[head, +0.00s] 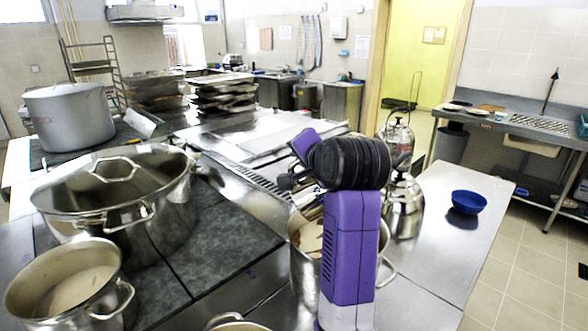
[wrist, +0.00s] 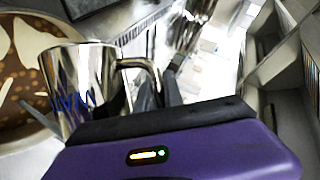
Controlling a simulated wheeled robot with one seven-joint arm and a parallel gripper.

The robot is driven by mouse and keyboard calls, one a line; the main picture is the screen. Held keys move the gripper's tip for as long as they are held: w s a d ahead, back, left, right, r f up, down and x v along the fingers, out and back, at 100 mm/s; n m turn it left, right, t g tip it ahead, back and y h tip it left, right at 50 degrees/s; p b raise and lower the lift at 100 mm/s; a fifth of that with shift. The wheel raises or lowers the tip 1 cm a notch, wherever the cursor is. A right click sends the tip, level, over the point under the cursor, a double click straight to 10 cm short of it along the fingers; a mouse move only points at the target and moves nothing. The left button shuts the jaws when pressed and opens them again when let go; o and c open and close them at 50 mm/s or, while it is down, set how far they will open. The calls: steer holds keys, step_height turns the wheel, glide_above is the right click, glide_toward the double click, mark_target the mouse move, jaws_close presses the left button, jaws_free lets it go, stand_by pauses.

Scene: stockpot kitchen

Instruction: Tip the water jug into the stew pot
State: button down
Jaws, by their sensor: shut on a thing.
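The water jug (wrist: 88,88) is shiny metal with blue lettering on its side and shows in the wrist view. My gripper (wrist: 160,88) is shut on its handle (wrist: 148,68). The stew pot (wrist: 42,112) lies just left of the jug in that view, with brown stew and pale pieces inside. I cannot tell how far the jug is tilted, and I see no water flowing. In the head view the stew pot (head: 304,268) stands on the counter, partly hidden behind my purple arm. I cannot make out the jug there.
Two metal kettles (head: 404,206) stand right of the stew pot, and a blue bowl (head: 468,202) sits farther right on the counter. A large lidded pot (head: 150,205) and a smaller open pot (head: 98,292) stand at the left. The counter's front right is clear.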

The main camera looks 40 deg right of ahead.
steer(key=shift+s+d+r+m+t+y+b, duration=0.25)
steer(key=shift+s+d+m+t+b, duration=0.4)
steer(key=shift+b, duration=0.5)
steer(key=shift+s+d+f+m+t+y+b, duration=0.2)
steer(key=shift+s+d+f+m+t+b, duration=0.1)
steer(key=shift+s+d+m+b, duration=0.4)
steer(key=shift+s+d+f+m+t+y+b, duration=0.15)
steer(key=shift+s+d+m+t+b, duration=0.1)
steer(key=shift+s+d+m+b, duration=0.5)
steer(key=shift+s+d+r+m+t, duration=0.3)
steer(key=shift+s+d+m, duration=0.15)
steer(key=shift+d, duration=0.2)
steer(key=shift+s+d+r+m+t, duration=0.25)
steer(key=shift+s+d+m, duration=0.2)
steer(key=shift+d, duration=0.25)
steer(key=shift+s+d+r+m+t, duration=0.25)
steer(key=shift+s+d+r+m, duration=0.1)
steer(key=shift+d+m, duration=0.25)
steer(key=shift+s+d+m+t+b, duration=0.2)
steer(key=shift+s+d+m+t, duration=0.1)
steer(key=shift+s+d+m, duration=0.4)
steer(key=shift+s+d+m+t+b, duration=0.15)
steer(key=shift+s+d+m+t, duration=0.25)
steer(key=shift+d, duration=0.5)
steer(key=shift+s, duration=0.15)
